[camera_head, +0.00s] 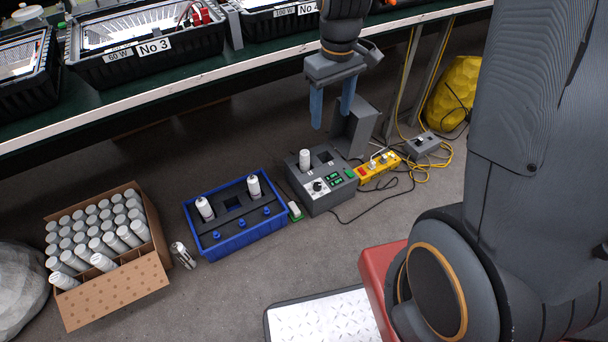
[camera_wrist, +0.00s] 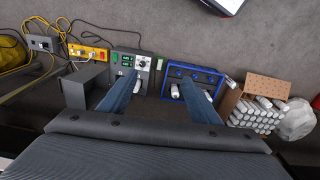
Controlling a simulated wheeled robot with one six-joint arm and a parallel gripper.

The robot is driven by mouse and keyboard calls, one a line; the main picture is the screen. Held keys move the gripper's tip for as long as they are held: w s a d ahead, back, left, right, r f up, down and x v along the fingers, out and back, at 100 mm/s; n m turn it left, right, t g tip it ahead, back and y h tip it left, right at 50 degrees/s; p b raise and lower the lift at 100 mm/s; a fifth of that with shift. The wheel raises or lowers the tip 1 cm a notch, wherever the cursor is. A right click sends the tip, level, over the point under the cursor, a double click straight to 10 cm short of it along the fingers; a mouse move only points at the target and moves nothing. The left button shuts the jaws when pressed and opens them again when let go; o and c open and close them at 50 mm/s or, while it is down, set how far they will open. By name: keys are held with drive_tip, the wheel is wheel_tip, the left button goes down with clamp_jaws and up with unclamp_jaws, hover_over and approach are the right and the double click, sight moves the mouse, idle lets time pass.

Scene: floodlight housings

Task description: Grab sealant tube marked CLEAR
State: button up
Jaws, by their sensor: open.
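My gripper (camera_head: 332,108) is open and empty, its two blue fingers pointing down above the floor in front of the bench. It also shows in the wrist view (camera_wrist: 161,92). White tubes stand in several places: one in the grey control box (camera_head: 327,192), two in the blue tray (camera_head: 248,238), and many in an open cardboard box (camera_head: 110,300). The lettering on the tubes is too small to read, so I cannot tell which is marked CLEAR.
A green bench (camera_head: 190,88) with black crates (camera_head: 140,62) runs along the back. A yellow power strip (camera_head: 378,170) and loose cables lie right of the control box. A yellow lumpy object (camera_head: 453,95) and a white one (camera_head: 20,285) flank the area.

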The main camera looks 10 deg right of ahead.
sight(303, 153)
drive_tip(key=w+f+n+b, duration=0.3)
drive_tip(key=w+f+b, duration=0.3)
drive_tip(key=f, duration=0.8)
drive_tip(key=w+f+n+b, duration=0.4)
drive_tip(key=w+f+b, duration=0.3)
drive_tip(key=w+f, duration=0.6)
drive_tip(key=w+f+n+b, duration=0.3)
drive_tip(key=w+f+b, duration=0.3)
drive_tip(key=w+f, duration=0.4)
drive_tip(key=shift+w+a+f, duration=0.15)
drive_tip(key=shift+f, duration=1.35)
drive_tip(key=shift+w+a+f, duration=0.1)
drive_tip(key=shift+f, duration=1.35)
drive_tip(key=shift+w+f+n+b, duration=0.15)
drive_tip(key=shift+f+b, duration=0.15)
drive_tip(key=shift+f, duration=0.5)
drive_tip(key=shift+w+f+n+b, duration=0.15)
drive_tip(key=shift+f+b, duration=0.15)
drive_tip(key=shift+f, duration=0.45)
drive_tip(key=f+b, duration=0.1)
drive_tip(key=f, duration=0.1)
drive_tip(key=f+b, duration=0.2)
drive_tip(key=f, duration=0.1)
drive_tip(key=shift+d+f, duration=0.3)
drive_tip(key=shift+d, duration=0.1)
drive_tip(key=c, duration=1.3)
drive_tip(key=shift+r, duration=0.1)
drive_tip(key=shift+c, duration=0.5)
drive_tip(key=shift+r, duration=0.1)
